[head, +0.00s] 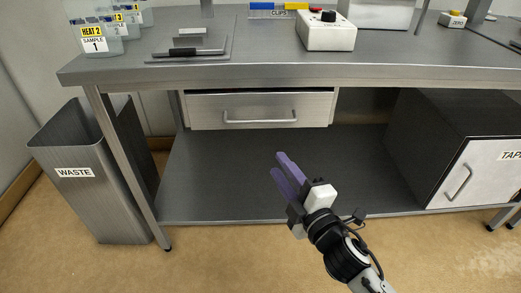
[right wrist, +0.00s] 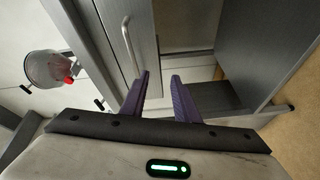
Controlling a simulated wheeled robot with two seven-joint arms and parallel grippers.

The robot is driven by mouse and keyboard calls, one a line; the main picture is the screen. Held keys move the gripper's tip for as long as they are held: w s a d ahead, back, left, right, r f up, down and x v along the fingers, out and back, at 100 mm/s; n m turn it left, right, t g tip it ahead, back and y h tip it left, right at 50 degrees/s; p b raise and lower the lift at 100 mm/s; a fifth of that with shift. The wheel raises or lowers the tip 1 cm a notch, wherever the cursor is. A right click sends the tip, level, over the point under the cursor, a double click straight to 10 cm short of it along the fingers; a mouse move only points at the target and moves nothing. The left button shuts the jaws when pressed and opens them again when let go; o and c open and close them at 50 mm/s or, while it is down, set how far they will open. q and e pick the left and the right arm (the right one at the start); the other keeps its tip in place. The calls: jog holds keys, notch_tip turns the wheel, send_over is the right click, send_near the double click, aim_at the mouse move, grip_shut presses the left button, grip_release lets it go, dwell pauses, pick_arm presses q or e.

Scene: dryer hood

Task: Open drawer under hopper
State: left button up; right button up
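A grey metal drawer (head: 205,113) hangs under the bench top in the head view, with a horizontal bar handle (head: 260,120) on its front. A dark gap runs along its top edge; I cannot tell whether it stands slightly out. The hopper is not clearly identifiable. My right gripper (head: 281,164) has purple fingers and is in front of and below the drawer, apart from the handle. In the right wrist view the fingers (right wrist: 160,76) are spread with nothing between them, and the drawer handle (right wrist: 129,48) shows beyond, up and left. My left gripper is not in view.
The bench top (head: 400,68) overhangs the drawer, with a lower shelf (head: 230,185) beneath. A waste bin (head: 75,195) stands left, and a cabinet labelled TAPE (head: 480,172) right. A white control box (head: 327,35) sits on the bench. Floor in front is clear.

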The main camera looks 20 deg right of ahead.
aim_at(261, 123)
jog(key=w+r+n+b, duration=0.1)
jog(key=w+r, duration=0.1)
jog(key=w, duration=0.2)
jog(key=w+a+r+n+t+b, duration=0.1)
jog(key=w, duration=0.3)
jog(key=w+r+n+t+b, duration=0.1)
jog(key=w+r+n, duration=0.1)
jog(key=w, duration=0.2)
jog(key=shift+w+a+r+y, duration=0.2)
jog(key=shift+r+y, duration=0.1)
jog(key=shift+y, duration=0.1)
grip_shut()
